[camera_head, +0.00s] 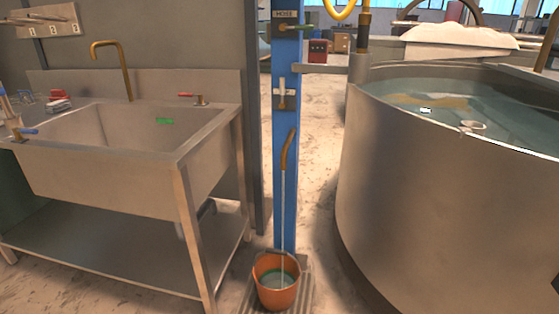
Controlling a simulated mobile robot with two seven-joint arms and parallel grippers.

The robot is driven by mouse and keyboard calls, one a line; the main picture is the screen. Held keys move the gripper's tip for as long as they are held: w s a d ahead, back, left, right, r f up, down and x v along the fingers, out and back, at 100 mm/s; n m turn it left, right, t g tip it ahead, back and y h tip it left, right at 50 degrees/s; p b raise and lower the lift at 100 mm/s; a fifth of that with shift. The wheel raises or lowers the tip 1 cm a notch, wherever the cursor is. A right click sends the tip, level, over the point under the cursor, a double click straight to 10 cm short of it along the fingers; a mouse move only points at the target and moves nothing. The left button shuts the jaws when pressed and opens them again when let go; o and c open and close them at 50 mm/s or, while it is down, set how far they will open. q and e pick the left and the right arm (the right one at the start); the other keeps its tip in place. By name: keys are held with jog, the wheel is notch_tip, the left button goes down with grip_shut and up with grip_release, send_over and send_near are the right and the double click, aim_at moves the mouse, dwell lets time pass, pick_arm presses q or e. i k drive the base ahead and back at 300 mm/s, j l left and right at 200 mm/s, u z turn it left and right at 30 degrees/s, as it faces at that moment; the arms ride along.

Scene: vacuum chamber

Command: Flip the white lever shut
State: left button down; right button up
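The white lever (282,88) is on a valve on the blue post (285,225), at the middle of the head view. Its handle stands upright. Below it, a curved brass spout (288,148) points down. A thin pale stream of water (283,210) runs from the spout into an orange bucket (276,292), which holds some greenish water. Neither of my grippers is in view.
A metal sink (100,165) stands left of the post, with a red lever (185,95) and a blue lever (27,130). A large round water tank (430,170) stands at right. A green-handled valve (300,27) sits higher on the post, under a HOSE label.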

aim_at(284, 103)
jog(key=i+j, duration=0.2)
jog(key=i, duration=0.25)
jog(key=i+j, duration=0.15)
jog(key=i, duration=0.35)
jog(key=i+j, duration=0.2)
jog(key=i, duration=0.25)
jog(key=i+j, duration=0.15)
jog(key=i, duration=0.3)
